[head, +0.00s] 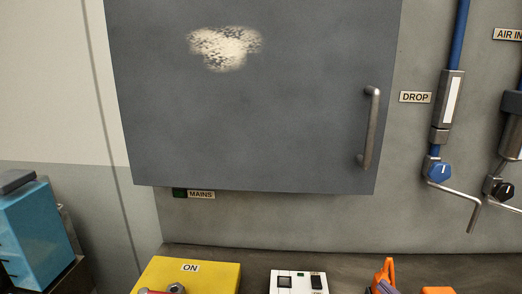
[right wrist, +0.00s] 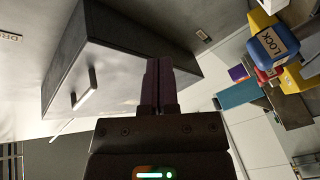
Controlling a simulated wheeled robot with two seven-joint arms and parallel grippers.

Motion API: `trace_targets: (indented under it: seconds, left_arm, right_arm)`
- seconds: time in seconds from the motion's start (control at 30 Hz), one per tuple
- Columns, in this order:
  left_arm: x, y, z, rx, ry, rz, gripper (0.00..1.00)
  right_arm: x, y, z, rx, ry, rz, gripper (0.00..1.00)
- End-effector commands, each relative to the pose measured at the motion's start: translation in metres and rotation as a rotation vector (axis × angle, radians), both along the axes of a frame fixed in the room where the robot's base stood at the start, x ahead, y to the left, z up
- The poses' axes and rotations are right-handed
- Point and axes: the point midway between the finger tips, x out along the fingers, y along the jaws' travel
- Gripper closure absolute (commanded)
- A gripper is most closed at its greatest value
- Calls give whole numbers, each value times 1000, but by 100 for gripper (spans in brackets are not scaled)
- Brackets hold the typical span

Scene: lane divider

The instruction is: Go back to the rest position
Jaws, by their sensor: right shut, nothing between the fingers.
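My right gripper (right wrist: 158,65) shows in the right wrist view with its two dark purple fingers together and nothing between them. In that view a grey cabinet with a bar handle lies behind and left of the fingers, apart from them as far as I can tell. In the head view a small purple-grey piece shows at the bottom edge beside an orange part; I cannot tell whether it is my fingertips. My left gripper is not in view.
The grey cabinet door (head: 250,110) with a vertical handle (head: 370,127) is shut. Blue pipe valves (head: 438,172) hang at right. A yellow ON box (head: 195,277), a white switch unit (head: 299,281) and an orange part (head: 386,270) stand below. A blue box (head: 35,235) stands at left.

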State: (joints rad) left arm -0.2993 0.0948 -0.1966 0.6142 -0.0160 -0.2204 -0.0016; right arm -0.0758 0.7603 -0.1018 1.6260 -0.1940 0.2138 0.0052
Motion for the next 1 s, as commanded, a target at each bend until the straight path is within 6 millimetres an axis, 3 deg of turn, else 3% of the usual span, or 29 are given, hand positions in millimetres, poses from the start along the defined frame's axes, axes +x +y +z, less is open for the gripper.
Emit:
trace_targets:
  seconds: [0.1, 0.3, 0.5, 0.73, 1.0]
  left_arm:
    - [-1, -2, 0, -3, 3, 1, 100]
    - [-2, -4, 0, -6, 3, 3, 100]
    - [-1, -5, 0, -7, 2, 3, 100]
    - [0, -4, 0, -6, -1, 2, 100]
    - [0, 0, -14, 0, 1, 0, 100]
  right_arm:
    - [-31, 34, -51, 176, 277, -223, 100]
    - [-100, 70, -97, 341, 688, -470, 100]
    - [-167, 99, -110, 431, 1012, -607, 100]
    - [-240, 127, -105, 492, 1342, -706, 100]
    - [-232, 126, -204, 454, 1378, -720, 100]
